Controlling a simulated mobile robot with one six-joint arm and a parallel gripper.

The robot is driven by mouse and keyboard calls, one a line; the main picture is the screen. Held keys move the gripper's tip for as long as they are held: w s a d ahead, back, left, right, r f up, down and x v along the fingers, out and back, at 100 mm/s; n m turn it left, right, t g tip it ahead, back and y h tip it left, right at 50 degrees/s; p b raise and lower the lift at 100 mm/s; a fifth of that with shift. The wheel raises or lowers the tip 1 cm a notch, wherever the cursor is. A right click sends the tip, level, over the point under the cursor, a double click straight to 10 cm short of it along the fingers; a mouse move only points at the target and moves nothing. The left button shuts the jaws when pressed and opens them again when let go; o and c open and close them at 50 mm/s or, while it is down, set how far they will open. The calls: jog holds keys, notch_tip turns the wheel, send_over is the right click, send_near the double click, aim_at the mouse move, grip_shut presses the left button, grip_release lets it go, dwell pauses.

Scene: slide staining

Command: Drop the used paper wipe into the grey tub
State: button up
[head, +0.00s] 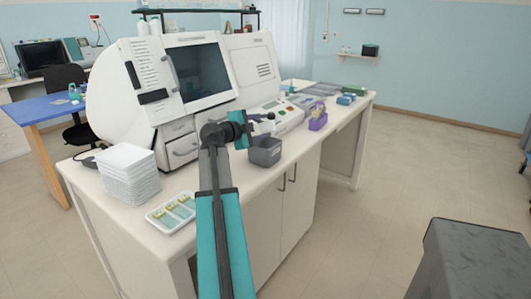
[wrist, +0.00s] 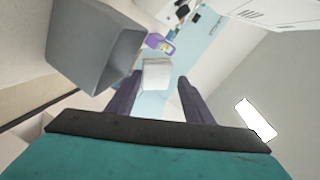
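The used paper wipe (wrist: 157,76) is a small white block-like piece between my fingertips in the wrist view. In the head view the wipe (head: 265,127) shows as a small pale shape at the end of my gripper (head: 261,121). My gripper (wrist: 160,85) has its two dark fingers on either side of the wipe and appears to hold it. The grey tub (head: 264,156) stands on the bench just below my gripper, open at the top. It also shows large at the upper left of the wrist view (wrist: 82,45). Its inside floor is hidden in the head view.
A large white analyser (head: 120,95) stands behind my arm. A white stack (head: 128,178) and a slide tray (head: 172,213) are at the left front of the bench (head: 225,195).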

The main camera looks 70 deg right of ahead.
jog(key=shift+o, duration=0.6)
jog(key=shift+w+a, duration=0.15)
jog(key=shift+a, duration=0.1)
jog(key=b+v, duration=0.2)
jog(key=v, duration=1.1)
jog(key=shift+a+r, duration=0.1)
